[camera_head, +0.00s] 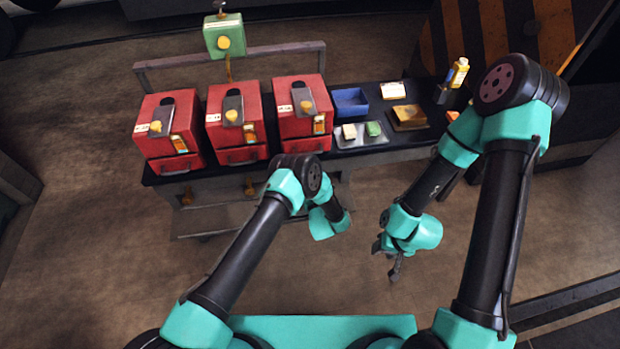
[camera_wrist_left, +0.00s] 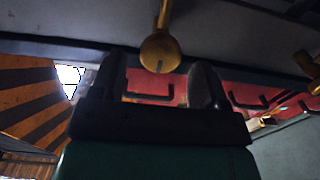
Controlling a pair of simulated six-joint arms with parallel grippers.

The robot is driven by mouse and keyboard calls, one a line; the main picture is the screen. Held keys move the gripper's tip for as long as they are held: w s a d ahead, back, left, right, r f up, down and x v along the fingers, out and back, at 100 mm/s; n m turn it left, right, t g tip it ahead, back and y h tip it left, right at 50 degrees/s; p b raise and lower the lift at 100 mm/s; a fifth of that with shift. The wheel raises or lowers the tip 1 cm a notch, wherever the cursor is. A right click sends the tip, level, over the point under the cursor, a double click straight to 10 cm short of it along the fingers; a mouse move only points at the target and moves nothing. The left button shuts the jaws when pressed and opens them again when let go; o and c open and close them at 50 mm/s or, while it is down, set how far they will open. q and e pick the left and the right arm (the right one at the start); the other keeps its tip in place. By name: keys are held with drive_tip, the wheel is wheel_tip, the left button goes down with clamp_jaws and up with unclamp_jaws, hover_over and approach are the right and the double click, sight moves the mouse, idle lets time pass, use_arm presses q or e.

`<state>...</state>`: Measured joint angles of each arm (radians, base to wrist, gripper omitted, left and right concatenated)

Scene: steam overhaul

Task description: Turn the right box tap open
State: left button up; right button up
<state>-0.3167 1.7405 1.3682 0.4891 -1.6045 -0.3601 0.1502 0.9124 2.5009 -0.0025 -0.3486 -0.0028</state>
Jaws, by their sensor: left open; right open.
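Three red boxes stand on the bench, the right box (camera_head: 302,108) nearest the blue tray. Brass taps hang on the bench front below the left and middle boxes; the right box's tap is hidden behind my left arm in the head view. In the left wrist view, which looks upside down, a brass tap (camera_wrist_left: 160,50), seemingly the right one, appears between the fingertips of my left gripper (camera_wrist_left: 158,78). That gripper is open; contact cannot be judged. Its fingers are hidden in the head view. My right gripper (camera_head: 388,262) is open and empty, low in front of the bench.
The middle tap (camera_head: 250,186) and left tap (camera_head: 187,196) are left of my left arm. A blue tray (camera_head: 350,102), a metal tray (camera_head: 374,141) with two small blocks and a yellow bottle (camera_head: 457,72) are on the bench's right. Floor before the bench is clear.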

use_arm(q)
drive_tip(key=w, duration=0.2)
drive_tip(key=w+a, duration=0.1)
drive_tip(key=w, duration=0.2)
drive_tip(key=shift+c, duration=0.4)
drive_tip(key=c, duration=0.8)
drive_tip(key=n, duration=0.5)
drive_tip(key=shift+a+n, duration=0.1)
drive_tip(key=shift+n, duration=0.2)
drive_tip(key=o, duration=0.9)
